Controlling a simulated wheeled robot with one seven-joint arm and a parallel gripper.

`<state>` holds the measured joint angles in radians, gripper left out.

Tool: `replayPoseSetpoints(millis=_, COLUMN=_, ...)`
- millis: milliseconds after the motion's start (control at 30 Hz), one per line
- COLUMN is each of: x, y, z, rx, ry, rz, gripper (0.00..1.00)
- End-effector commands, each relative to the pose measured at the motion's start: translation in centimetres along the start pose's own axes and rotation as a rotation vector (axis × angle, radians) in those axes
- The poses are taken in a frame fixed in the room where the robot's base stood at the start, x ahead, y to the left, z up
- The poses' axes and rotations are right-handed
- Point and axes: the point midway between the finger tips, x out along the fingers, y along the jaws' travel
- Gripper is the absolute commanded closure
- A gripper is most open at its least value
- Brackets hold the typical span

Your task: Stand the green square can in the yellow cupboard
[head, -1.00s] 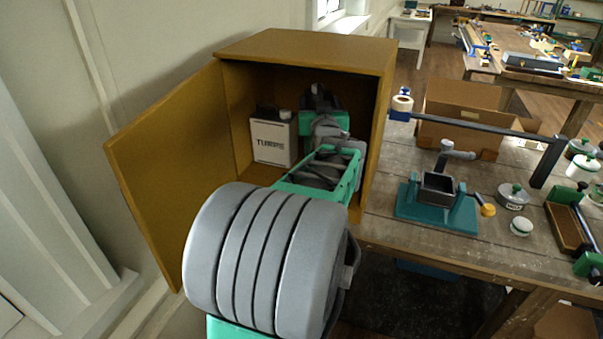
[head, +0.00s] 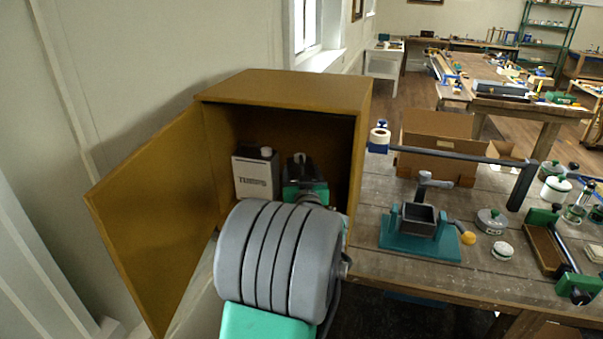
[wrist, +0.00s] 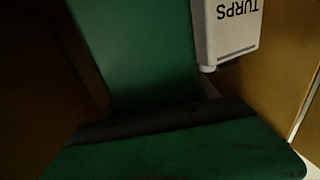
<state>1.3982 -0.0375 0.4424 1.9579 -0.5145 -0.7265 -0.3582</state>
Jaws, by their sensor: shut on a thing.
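The yellow cupboard (head: 285,90) stands on the bench's left end, its door (head: 150,205) swung open to the left. My gripper (head: 302,184) reaches inside it, shut on the green square can (head: 300,168). In the head view the can's dark top and grey cap show, right of the white TURPS tin; my gripper and arm hide its lower part. In the wrist view the green can (wrist: 140,50) looks large and close, beside the TURPS tin with a narrow gap. Whether the can's base touches the cupboard floor cannot be told.
The white TURPS tin (head: 256,174) stands inside at the left; it also shows in the wrist view (wrist: 228,28). The cupboard's right wall (head: 357,150) is close to my gripper. A teal vise-like device (head: 420,225) and a cardboard box (head: 435,135) are to the right.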

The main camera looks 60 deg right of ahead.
Motion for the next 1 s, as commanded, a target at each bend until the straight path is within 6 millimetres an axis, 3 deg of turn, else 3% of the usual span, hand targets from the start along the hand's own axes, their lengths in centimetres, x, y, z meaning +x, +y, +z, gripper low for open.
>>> replayPoseSetpoints(millis=67, x=0.1, y=0.0, z=-0.1, rx=-0.002, ry=0.009, rz=0.000, gripper=1.00)
replayPoseSetpoints(millis=100, x=0.0, y=0.0, z=0.2, rx=0.000, ry=0.000, rz=0.000, gripper=0.29)
replayPoseSetpoints(millis=333, x=0.0, y=0.0, z=0.1, rx=0.000, ry=0.000, rz=0.001, gripper=0.11)
replayPoseSetpoints(millis=667, x=-0.1, y=0.1, z=-0.3, rx=0.001, ry=-0.001, rz=0.001, gripper=0.10)
replayPoseSetpoints(millis=767, x=-1.7, y=0.2, z=0.1, rx=0.001, ry=0.001, rz=0.003, gripper=0.10)
replayPoseSetpoints(millis=1000, x=-7.8, y=0.3, z=0.2, rx=-0.001, ry=0.003, rz=0.006, gripper=0.10)
